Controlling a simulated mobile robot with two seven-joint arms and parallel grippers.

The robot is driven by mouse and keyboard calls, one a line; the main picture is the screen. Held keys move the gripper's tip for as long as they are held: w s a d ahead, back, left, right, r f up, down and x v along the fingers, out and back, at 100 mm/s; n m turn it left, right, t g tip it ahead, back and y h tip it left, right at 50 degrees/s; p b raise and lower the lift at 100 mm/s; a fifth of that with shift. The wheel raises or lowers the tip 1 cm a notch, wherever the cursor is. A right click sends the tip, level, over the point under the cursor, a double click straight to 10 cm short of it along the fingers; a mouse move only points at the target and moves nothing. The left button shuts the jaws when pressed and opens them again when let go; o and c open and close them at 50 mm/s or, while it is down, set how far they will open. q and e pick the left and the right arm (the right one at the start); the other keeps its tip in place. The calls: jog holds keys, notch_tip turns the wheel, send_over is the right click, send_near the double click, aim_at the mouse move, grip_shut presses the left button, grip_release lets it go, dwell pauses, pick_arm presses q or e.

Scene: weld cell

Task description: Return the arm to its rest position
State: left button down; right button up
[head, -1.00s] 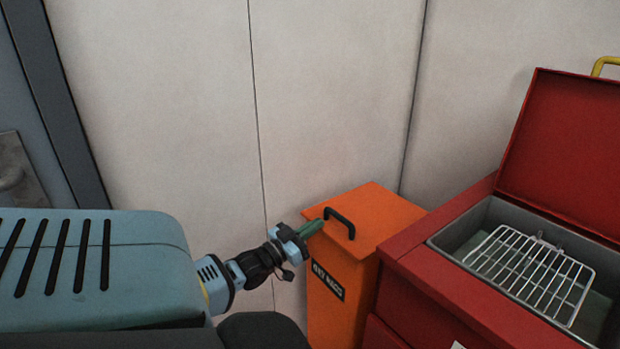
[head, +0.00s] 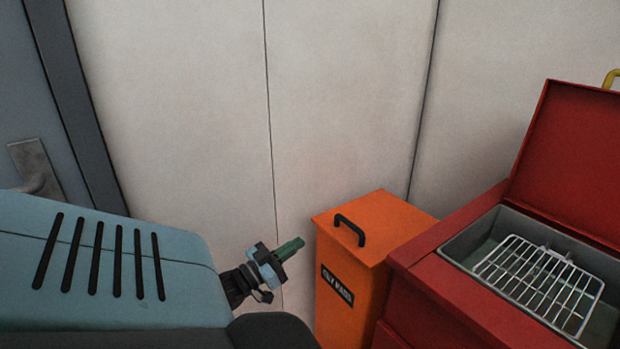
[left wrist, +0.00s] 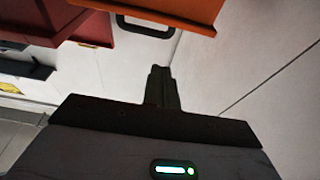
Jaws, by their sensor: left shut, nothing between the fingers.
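My left gripper (head: 290,248) is shut and empty, with its green fingers together. In the head view it is left of the orange bin (head: 345,270), apart from it, in front of the pale wall. In the left wrist view the closed fingers (left wrist: 160,75) point toward the wall, and the orange bin's edge (left wrist: 190,12) and black handle (left wrist: 145,27) show beyond them. The upper part of my left arm fills the lower left of the head view. My right gripper is in neither view.
A red cabinet (head: 440,285) with an open lid (head: 575,150) stands at right; a wire rack (head: 540,275) lies in its grey basin. The orange bin is closed, with a black handle on top. A grey door (head: 30,110) with a lever handle is at far left.

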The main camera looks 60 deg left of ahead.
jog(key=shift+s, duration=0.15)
